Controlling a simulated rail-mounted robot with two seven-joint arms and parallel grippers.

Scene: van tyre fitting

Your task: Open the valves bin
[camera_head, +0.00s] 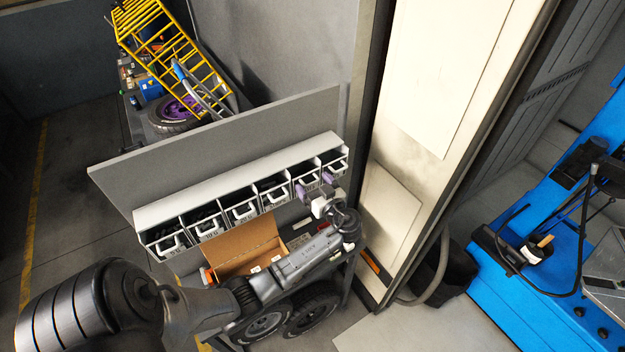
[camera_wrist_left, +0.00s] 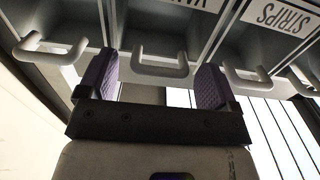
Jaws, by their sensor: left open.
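The valves bin (camera_wrist_left: 165,22) is in the middle of the left wrist view. Its label is upside down and only partly readable, with "VA" showing. Its pale U-shaped handle (camera_wrist_left: 182,72) lies between the purple fingers of my left gripper (camera_wrist_left: 157,62). The fingers are open, one on each side, with gaps to the handle. In the head view my left gripper (camera_head: 314,184) is at the front of the bin row, at the second bin from the right. The bin's front is partly covered by the gripper there. My right gripper is not in view.
The row of bins (camera_head: 185,208) hangs on a grey panel (camera_head: 215,135). The strips bin (camera_wrist_left: 275,35) is beside the valves bin. An open cardboard box (camera_head: 245,245) and tyres (camera_head: 310,310) are below. A pale van pillar (camera_head: 395,215) stands close on the right.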

